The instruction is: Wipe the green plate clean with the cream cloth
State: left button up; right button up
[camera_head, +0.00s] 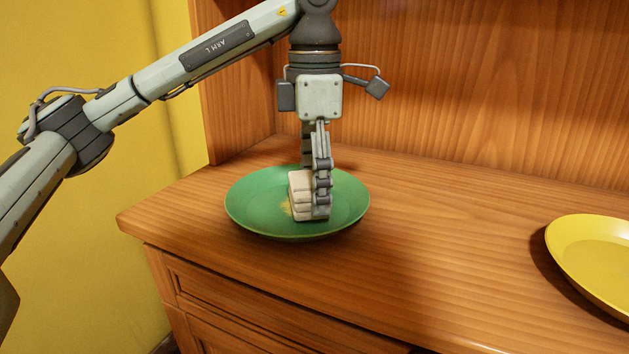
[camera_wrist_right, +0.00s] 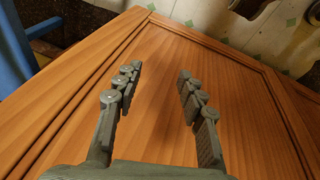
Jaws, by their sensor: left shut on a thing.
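The green plate (camera_head: 250,208) lies on the wooden cabinet top, toward its left end. My left gripper (camera_head: 318,195) points down over the plate and is shut on the folded cream cloth (camera_head: 299,198). The cloth is at the plate's inner surface, a little right of its middle. A pale yellowish smear (camera_head: 286,207) shows on the plate just left of the cloth; the cloth and fingers hide part of the plate. In the right wrist view, my right gripper (camera_wrist_right: 158,80) is open and empty in front of a wooden panel.
A yellow plate (camera_head: 594,258) lies on the cabinet top (camera_head: 450,240) at the right, cut off by the picture edge. The wooden back panel (camera_head: 480,80) rises behind. The top between the two plates is clear. Drawers (camera_head: 240,320) are below the front edge.

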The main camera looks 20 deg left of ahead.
aim_at(292, 175)
pick_arm(q)
jog(key=shift+f, duration=0.4)
dwell(0.4)
jog(key=shift+a, duration=1.85)
jog(key=shift+d, duration=0.15)
jog(key=shift+d, duration=1.75)
jog(key=shift+a, duration=0.15)
jog(key=shift+a+p, duration=0.3)
jog(key=shift+a, duration=1.45)
